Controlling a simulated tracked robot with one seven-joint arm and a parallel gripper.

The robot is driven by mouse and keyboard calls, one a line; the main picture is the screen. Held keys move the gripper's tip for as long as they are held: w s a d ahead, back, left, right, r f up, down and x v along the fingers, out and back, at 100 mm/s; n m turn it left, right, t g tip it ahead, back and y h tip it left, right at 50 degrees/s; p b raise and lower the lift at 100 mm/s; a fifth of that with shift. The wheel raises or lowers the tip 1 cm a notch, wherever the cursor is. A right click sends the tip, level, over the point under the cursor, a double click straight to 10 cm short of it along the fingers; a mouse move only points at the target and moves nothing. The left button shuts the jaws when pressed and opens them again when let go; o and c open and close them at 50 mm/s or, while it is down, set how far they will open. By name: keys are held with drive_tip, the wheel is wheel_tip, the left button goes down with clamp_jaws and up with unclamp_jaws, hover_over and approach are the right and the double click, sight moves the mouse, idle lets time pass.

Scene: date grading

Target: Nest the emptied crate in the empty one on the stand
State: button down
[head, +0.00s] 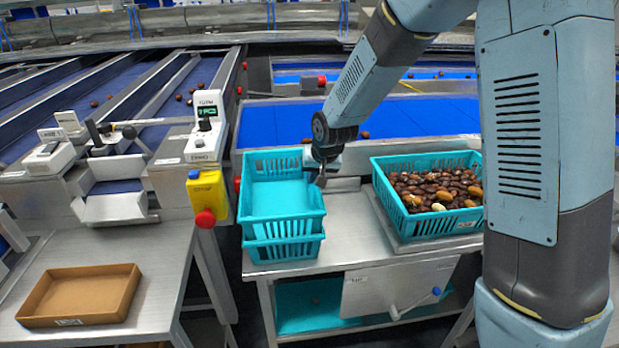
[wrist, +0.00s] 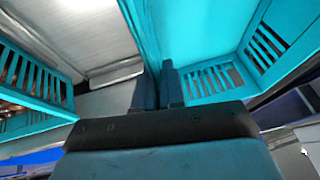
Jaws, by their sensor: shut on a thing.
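A turquoise crate (head: 284,228), empty inside, sits in or just above a second turquoise crate (head: 285,250) on the metal stand. Both front walls show, the upper rim above the lower one. I cannot tell how deep the upper crate sits. My gripper (head: 319,180) is shut on the upper crate's right wall. In the wrist view my gripper's fingers (wrist: 158,88) straddle that wall, with the slatted inside of the upper crate (wrist: 215,82) to the right. The lower crate's inside is hidden.
A turquoise crate full of dates (head: 398,213) stands close to the right; its slatted side (wrist: 35,75) shows in the wrist view. A yellow box with a red button (head: 206,196) stands close on the left. A shallow brown tray (head: 80,295) lies on the left table.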

sight(314, 188)
drive_tip(key=shift+f, duration=2.05)
drive_tip(key=c, duration=1.2)
unclamp_jaws()
drive_tip(key=shift+o, duration=0.3)
drive_tip(key=shift+w, duration=0.1)
drive_tip(key=shift+r, duration=4.5)
